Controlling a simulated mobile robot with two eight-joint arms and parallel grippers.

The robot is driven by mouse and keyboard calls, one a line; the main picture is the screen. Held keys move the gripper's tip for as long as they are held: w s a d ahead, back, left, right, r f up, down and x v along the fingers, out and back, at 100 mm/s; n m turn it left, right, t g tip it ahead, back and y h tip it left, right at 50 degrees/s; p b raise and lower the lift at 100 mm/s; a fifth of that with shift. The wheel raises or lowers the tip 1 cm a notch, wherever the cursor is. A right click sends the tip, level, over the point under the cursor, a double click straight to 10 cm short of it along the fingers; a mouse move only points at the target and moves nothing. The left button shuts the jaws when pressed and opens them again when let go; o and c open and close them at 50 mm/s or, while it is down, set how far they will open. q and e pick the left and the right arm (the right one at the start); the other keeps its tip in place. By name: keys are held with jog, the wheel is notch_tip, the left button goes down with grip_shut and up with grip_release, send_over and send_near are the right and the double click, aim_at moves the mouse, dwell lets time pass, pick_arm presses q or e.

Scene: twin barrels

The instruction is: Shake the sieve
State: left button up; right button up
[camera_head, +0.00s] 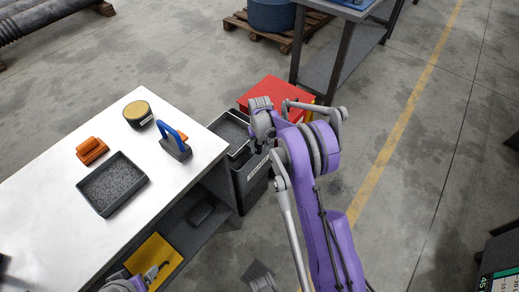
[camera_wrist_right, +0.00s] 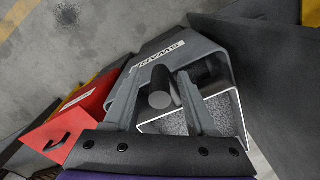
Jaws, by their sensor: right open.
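A shallow black rectangular tray (camera_head: 113,184) with a speckled grey inside lies on the white-topped table (camera_head: 60,170); I cannot tell if this is the sieve or if the speckle is mesh or grains. My right gripper (camera_head: 262,147) is beyond the table's right edge, above a dark bin (camera_head: 254,186) with speckled grey contents. In the right wrist view the gripper (camera_wrist_right: 160,105) is open, its fingers either side of a dark grey cylinder (camera_wrist_right: 162,92) over the bin. Contact is unclear. A purple and grey part at the bottom left edge may be my left gripper (camera_head: 143,280).
On the table are an orange block (camera_head: 91,150), a round yellow-topped container (camera_head: 138,114) and a blue-handled tool (camera_head: 175,142). A red box (camera_head: 275,95) stands behind the bin. A workbench (camera_head: 340,50) stands at the back.

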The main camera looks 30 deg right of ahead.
jog(key=shift+f, duration=0.75)
grip_shut()
dwell(0.9)
